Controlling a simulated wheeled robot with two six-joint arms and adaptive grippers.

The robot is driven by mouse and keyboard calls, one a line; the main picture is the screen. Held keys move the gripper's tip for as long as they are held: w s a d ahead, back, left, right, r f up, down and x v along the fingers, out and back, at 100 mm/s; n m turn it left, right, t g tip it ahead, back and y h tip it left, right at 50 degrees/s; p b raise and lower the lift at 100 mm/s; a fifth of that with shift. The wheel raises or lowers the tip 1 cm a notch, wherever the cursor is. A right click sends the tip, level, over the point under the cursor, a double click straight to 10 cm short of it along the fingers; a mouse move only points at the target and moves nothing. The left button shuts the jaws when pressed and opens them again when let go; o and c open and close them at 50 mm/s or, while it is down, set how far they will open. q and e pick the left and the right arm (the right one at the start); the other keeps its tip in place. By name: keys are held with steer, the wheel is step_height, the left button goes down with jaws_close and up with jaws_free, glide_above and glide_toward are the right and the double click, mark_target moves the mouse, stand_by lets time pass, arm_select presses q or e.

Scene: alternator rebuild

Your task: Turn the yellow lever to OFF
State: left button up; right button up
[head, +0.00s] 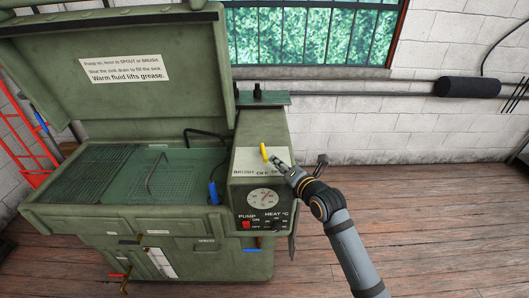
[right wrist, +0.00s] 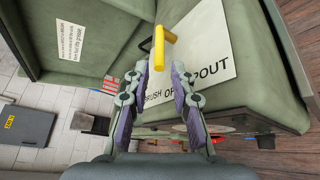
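The yellow lever (head: 264,152) stands on top of the green control housing of the parts washer, on a pale label plate (head: 246,160). In the right wrist view the yellow lever (right wrist: 159,50) is bent, and the plate (right wrist: 205,60) reads BRUSH, OFF and SPOUT. I cannot tell which word the lever points to. My right gripper (head: 275,162) is just to the right of the lever in the head view. In the wrist view my right gripper (right wrist: 160,75) is open, with the lever at its fingertips, between the two fingers. Contact is unclear. My left gripper is not in view.
The washer's lid (head: 110,65) is raised. A gauge (head: 263,198) and a red pump switch (head: 246,224) sit on the housing front. A blue-handled item (head: 213,192) stands at the sink's right edge. The wooden floor (head: 440,220) to the right looks clear.

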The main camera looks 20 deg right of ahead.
mark_target(265, 152)
steer(key=p+x, duration=0.1)
steer(key=x, duration=0.5)
steer(key=shift+w+a, duration=0.1)
steer(key=shift+a, duration=0.1)
steer(key=shift+p+x, duration=0.4)
steer(key=shift+x, duration=1.15)
steer(key=shift+d+f, duration=0.1)
steer(key=shift+f, duration=0.05)
steer(key=shift+c, duration=0.4)
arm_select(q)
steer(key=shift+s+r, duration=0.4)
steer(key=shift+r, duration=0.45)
arm_select(e)
jaws_close()
